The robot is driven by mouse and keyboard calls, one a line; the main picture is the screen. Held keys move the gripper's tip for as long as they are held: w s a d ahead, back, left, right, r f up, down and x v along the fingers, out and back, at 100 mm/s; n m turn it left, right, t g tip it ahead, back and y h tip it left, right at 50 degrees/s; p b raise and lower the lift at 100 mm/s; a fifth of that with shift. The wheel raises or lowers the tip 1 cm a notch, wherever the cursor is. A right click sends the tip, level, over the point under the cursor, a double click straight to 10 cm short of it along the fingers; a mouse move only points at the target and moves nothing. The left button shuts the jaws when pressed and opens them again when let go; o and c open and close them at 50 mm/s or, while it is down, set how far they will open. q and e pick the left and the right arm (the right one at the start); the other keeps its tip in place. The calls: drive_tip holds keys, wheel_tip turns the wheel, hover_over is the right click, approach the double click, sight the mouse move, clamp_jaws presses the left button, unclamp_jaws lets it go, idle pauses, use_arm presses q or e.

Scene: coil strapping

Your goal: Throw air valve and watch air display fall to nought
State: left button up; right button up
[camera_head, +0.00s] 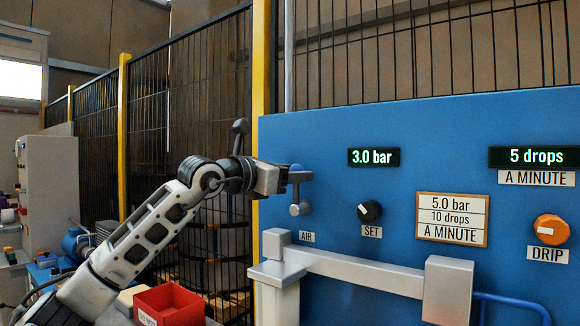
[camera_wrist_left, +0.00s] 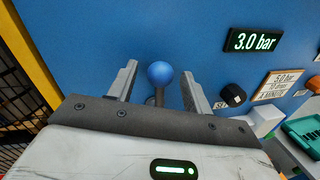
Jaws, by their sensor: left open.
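The air valve (camera_head: 300,208) is a grey lever on the blue panel, above the AIR label; its blue ball knob (camera_wrist_left: 160,72) stands at the upper end. The air display (camera_head: 373,157) reads 3.0 bar, and it also shows in the left wrist view (camera_wrist_left: 254,40). My left gripper (camera_head: 298,177) is at the valve's upper end. In the left wrist view its two fingers (camera_wrist_left: 159,88) are open, one on each side of the blue knob, with gaps on both sides. The fingers partly hide the lever in the head view. My right gripper is not in view.
Right of the valve are the black SET knob (camera_head: 369,211), a placard (camera_head: 452,219), the drops display (camera_head: 541,157) and the orange DRIP knob (camera_head: 551,229). A grey rail (camera_head: 350,270) crosses below the valve. A red bin (camera_head: 169,305) sits low left; a mesh fence (camera_head: 205,85) stands behind.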

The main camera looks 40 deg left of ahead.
use_arm(q)
drive_tip(key=shift+c, duration=0.3)
clamp_jaws()
